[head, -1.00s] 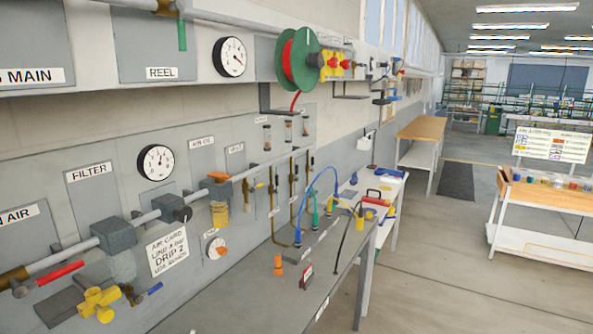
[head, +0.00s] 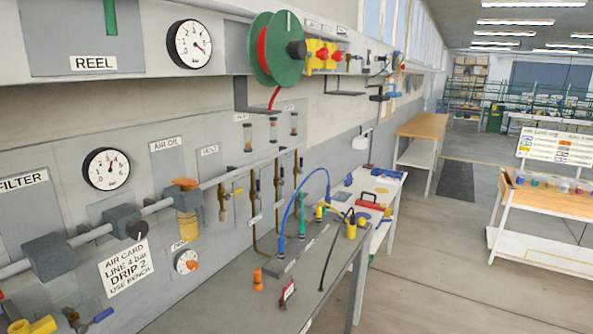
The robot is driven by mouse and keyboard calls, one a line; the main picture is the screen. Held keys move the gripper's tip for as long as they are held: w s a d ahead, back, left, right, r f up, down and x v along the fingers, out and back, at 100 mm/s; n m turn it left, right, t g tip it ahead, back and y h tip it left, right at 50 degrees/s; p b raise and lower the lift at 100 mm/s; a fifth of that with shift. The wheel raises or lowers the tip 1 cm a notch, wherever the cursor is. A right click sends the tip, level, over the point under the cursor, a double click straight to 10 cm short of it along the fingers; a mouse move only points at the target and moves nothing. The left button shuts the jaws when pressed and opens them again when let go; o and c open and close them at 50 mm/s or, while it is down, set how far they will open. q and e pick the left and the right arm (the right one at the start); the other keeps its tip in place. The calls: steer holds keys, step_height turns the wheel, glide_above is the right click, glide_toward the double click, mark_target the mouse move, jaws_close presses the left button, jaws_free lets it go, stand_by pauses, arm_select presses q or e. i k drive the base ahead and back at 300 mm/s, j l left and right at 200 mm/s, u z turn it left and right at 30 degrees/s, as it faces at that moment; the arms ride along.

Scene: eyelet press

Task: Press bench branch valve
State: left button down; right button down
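Neither of my grippers is in the head view. A grey air pipe (head: 158,208) runs along the wall panel. Several branch drops come off it, each with a small valve; one has a yellow handle (head: 238,191) and a brass drop pipe (head: 254,215) runs down to the bench. I cannot tell which one is the press bench branch valve. An orange-topped unit with an amber bowl (head: 187,222) sits on the pipe. A gauge (head: 107,169) hangs above the pipe.
The grey bench (head: 222,300) runs along the wall with blue, green and yellow hose fittings and a blue hose (head: 307,176). A green reel (head: 275,50) hangs above. The floor (head: 430,270) between is clear.

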mark_target(282, 183)
steer(key=i+l, duration=0.4)
steer(key=i+l+z, duration=0.1)
steer(key=i+l, duration=0.35)
steer(key=i, duration=0.15)
steer(key=i+l+z, duration=0.1)
steer(key=i+l, duration=0.25)
steer(key=i, duration=0.15)
